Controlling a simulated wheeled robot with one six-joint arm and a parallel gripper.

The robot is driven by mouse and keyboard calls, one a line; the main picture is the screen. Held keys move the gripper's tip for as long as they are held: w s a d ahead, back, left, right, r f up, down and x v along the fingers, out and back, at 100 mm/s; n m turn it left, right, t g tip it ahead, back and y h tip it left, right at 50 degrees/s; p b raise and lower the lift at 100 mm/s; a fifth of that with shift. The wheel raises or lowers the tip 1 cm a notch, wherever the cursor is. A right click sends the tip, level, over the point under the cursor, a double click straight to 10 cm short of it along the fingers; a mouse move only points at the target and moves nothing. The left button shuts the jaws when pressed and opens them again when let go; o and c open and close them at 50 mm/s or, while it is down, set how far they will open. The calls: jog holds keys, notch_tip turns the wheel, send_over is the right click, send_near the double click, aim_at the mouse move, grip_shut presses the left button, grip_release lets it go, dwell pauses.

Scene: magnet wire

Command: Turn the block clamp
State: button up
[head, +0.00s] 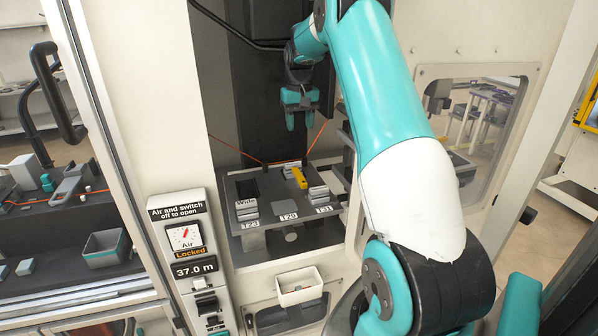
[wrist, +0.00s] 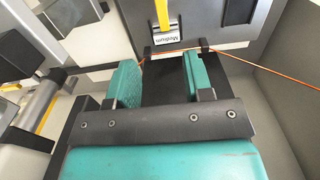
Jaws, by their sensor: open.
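My gripper (head: 299,118) hangs open and empty above the grey tray (head: 262,228) inside the machine bay. In the wrist view its two teal fingers (wrist: 162,80) stand apart with nothing between them. A small yellow bar (head: 299,178) lies at the back of the tray, below my gripper; it may be the block clamp, but I cannot tell for sure. It also shows in the wrist view (wrist: 162,14), beyond the fingertips, beside a label reading "Medium" (wrist: 170,40). An orange wire (head: 235,148) runs past two dark posts at the tray's back edge.
Grey block stacks (head: 246,208) stand on the tray behind labels T23, T29 and T31. A white bin (head: 299,287) sits in front below. An air switch panel (head: 187,238) reads "Locked" and "37.0 m". Bay walls flank my arm closely.

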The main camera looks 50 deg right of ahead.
aim_at(299, 175)
notch_tip(299, 175, down, 17)
jog(key=p, duration=0.5)
jog(key=shift+r, duration=0.15)
jog(key=shift+c, duration=0.5)
grip_shut()
